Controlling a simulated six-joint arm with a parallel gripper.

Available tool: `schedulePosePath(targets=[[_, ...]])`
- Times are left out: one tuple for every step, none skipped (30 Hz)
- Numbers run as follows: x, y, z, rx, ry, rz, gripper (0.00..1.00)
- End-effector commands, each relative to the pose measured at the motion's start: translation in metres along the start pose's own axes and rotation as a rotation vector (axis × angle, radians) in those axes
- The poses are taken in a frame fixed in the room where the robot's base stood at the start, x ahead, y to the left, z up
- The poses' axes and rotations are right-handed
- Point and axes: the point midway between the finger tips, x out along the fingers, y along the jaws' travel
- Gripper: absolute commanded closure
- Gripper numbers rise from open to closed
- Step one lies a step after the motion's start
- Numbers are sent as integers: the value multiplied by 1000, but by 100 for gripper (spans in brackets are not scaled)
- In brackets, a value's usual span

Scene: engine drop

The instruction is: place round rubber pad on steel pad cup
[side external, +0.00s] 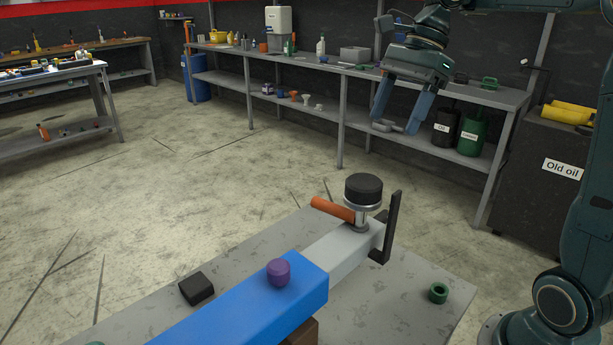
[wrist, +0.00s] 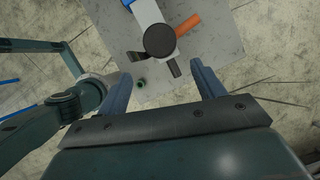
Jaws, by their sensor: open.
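The round black rubber pad (side external: 363,188) sits on top of the steel pad cup (side external: 361,211), which stands at the end of the grey and blue beam. The pad looks level on the cup. In the wrist view the rubber pad (wrist: 159,40) appears as a dark disc that hides the cup beneath it. My gripper (side external: 394,124) is open and empty, raised well above the table and apart from the pad. In the wrist view my gripper (wrist: 160,88) shows its two fingers spread wide, with nothing between them.
An orange handle (side external: 333,209) and a black upright bracket (side external: 391,227) flank the cup. A purple cylinder (side external: 278,272) sits on the blue beam (side external: 250,305). A black block (side external: 196,289) and a green ring (side external: 438,293) lie on the table (side external: 425,270).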

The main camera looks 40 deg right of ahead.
Motion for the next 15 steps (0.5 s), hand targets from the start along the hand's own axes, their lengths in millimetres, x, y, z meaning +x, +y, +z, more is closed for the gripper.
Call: schedulePosePath(targets=[[0,0,0,0,0,0,32],[0,0,0,0,0,0,32],[0,0,0,0,0,0,32],[0,0,0,0,0,0,32],[0,0,0,0,0,0,32],[0,0,0,0,0,0,32],[0,0,0,0,0,0,32],[0,0,0,-1,0,0,32],[0,0,0,-2,0,0,32],[0,0,1,-5,0,0,32],[0,1,1,-8,-1,-1,32],[1,2,2,-15,-1,-2,32],[1,2,3,-24,-1,-4,32],[1,3,4,-34,-1,-6,32],[2,4,7,-50,-1,-10,32]])
